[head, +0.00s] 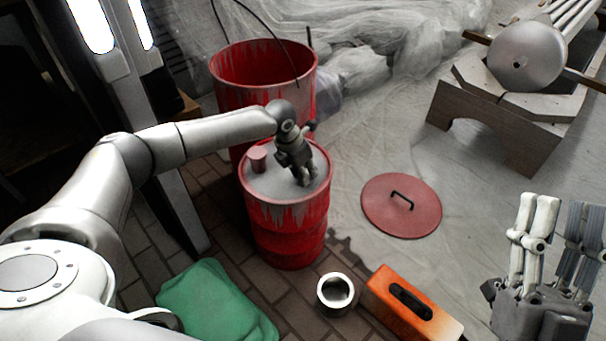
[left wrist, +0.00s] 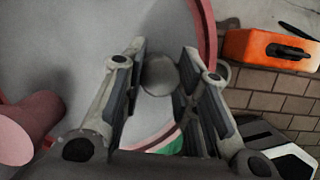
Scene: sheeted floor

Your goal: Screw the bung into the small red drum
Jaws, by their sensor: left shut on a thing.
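The small red drum (head: 287,236) stands upright, its grey top (head: 262,182) splashed with pale paint down the side. My left gripper (head: 304,180) reaches down over the right part of this top. It is shut on a round grey bung (left wrist: 158,75), seen between the fingertips in the left wrist view. The fingers hide the bung in the head view, and I cannot tell whether it sits in the opening. A short red cylinder (head: 257,159) stands on the drum top, left of the gripper. My right gripper (head: 562,202) is open and empty at the lower right.
A larger open red drum (head: 228,92) stands behind. A red lid (head: 382,208) with a black handle, an orange box (head: 428,318), a metal ring-shaped can (head: 335,291) and a green cloth bag (head: 215,303) lie around. A wooden stand (head: 500,130) is at upper right.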

